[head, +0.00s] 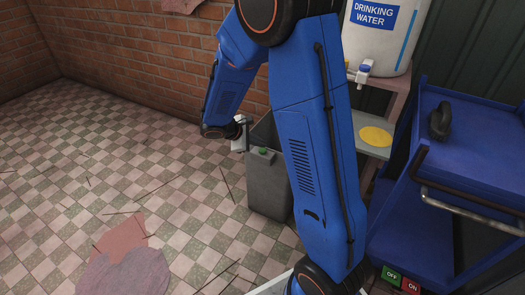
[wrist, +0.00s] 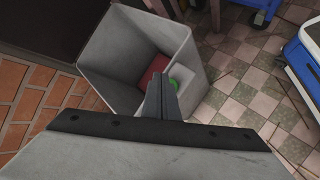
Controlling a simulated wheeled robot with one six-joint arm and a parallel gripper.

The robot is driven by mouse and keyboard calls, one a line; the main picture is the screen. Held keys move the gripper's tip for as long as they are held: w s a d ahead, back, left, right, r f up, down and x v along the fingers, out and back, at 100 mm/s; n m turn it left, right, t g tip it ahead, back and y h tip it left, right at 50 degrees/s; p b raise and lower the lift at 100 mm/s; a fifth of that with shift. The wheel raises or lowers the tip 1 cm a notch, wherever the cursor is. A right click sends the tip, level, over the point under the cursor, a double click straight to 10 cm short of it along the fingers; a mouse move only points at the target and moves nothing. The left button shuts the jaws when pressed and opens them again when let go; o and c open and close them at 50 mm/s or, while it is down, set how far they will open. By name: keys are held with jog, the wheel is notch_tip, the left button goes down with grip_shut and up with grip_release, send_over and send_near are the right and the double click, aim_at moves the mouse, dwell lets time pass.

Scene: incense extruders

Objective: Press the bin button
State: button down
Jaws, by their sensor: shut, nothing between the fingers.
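A grey, open-topped bin (head: 268,190) stands on the floor near the brick wall. Its green button (head: 263,151) sits near the rim on the side facing the head camera. My gripper (head: 245,122) is at the bin's left side in the head view, mostly hidden by my wrist. In the wrist view the bin (wrist: 112,50) opens below my gripper (wrist: 160,82), whose fingers are together and empty. The green button (wrist: 174,83) shows just right of the fingertips and is partly covered by them. I cannot tell whether they touch it.
Something red (wrist: 153,71) lies inside the bin. A blue cart (head: 475,150) and a drinking-water container (head: 378,40) stand to the right. The brick wall (head: 120,50) is behind. The tiled floor (head: 130,170) at left is mostly open, with thin sticks and a pinkish patch.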

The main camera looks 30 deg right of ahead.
aim_at(260, 152)
jog(key=shift+r, duration=0.1)
jog(key=shift+r, duration=2.45)
jog(key=shift+s+r, duration=0.15)
jog(key=shift+s, duration=0.05)
jog(key=s+a+r+m+t+y, duration=0.1)
jog(key=s+a+r+m+y, duration=0.1)
jog(key=s, duration=0.8)
jog(key=s+a+r+m+t+y, duration=0.1)
jog(key=s+a+r+m+y, duration=0.2)
jog(key=s+r, duration=0.4)
jog(key=s+a+r+m+t+y, duration=0.1)
jog(key=s+a+r+m+y, duration=0.2)
jog(key=s, duration=1)
jog(key=r+m+y, duration=0.1)
jog(key=m, duration=0.1)
jog(key=shift+s+r+m, duration=0.2)
jog(key=shift+s+m, duration=0.2)
